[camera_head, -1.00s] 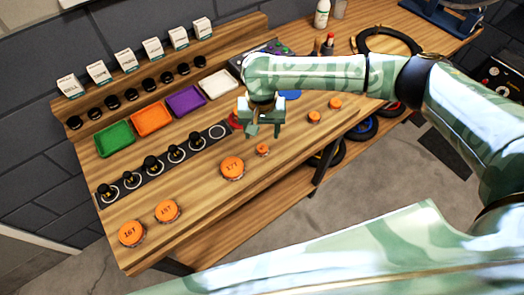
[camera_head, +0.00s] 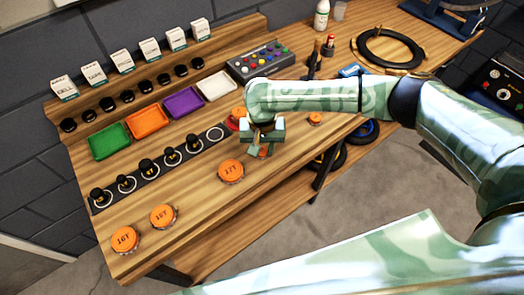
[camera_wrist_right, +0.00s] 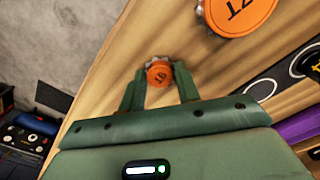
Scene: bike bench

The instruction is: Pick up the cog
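A small orange-faced cog (camera_wrist_right: 159,73) lies on the wooden bench. In the head view only a bit of its orange face (camera_head: 265,151) shows under my right gripper (camera_head: 259,152). In the right wrist view the fingers of the right gripper (camera_wrist_right: 158,83) are apart, with the cog between or just beyond their tips. I cannot tell whether the fingers touch it. My left gripper is not in view.
Two orange cogs (camera_head: 163,216) lie near the bench's left end, and a small one (camera_head: 315,119) lies to the right. A strip of black knobs (camera_head: 147,167), coloured trays (camera_head: 148,121) and a button box (camera_head: 262,60) stand behind. A black ring (camera_head: 388,48) lies farther right.

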